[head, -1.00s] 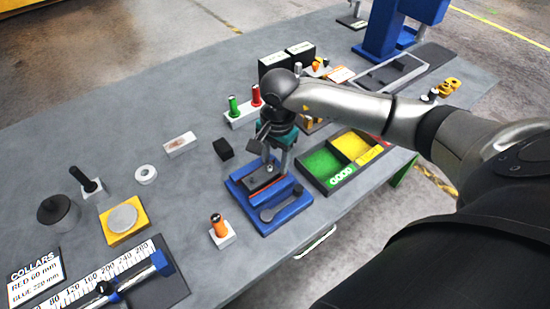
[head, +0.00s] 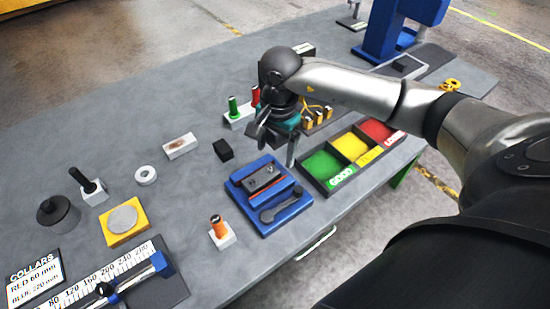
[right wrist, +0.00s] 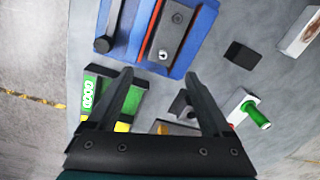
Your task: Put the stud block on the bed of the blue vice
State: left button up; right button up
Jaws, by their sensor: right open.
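The blue vice (head: 285,214) stands near the table's front edge, with a red strip along its bed. A dark grey block (head: 262,178) with two round metal features on top, which looks like the stud block, lies on the bed. It also shows in the right wrist view (right wrist: 171,34), where one feature is shiny and stud-like. My right gripper (head: 277,148) is open and empty, behind and above the vice; its fingertips (right wrist: 163,76) are apart from the block. My left gripper is not in view.
A sorting tray (head: 315,182) with green, yellow and red sections is right of the vice. A black block (head: 223,150) and a white block (head: 181,146) lie to the left. An orange-topped peg in a white base (head: 221,236) stands in front. Bare table lies at the far left.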

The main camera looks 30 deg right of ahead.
notch_tip(320, 180, up, 8)
jog(key=shift+s, duration=0.15)
jog(key=shift+d+f, duration=0.1)
jog(key=shift+d, duration=0.05)
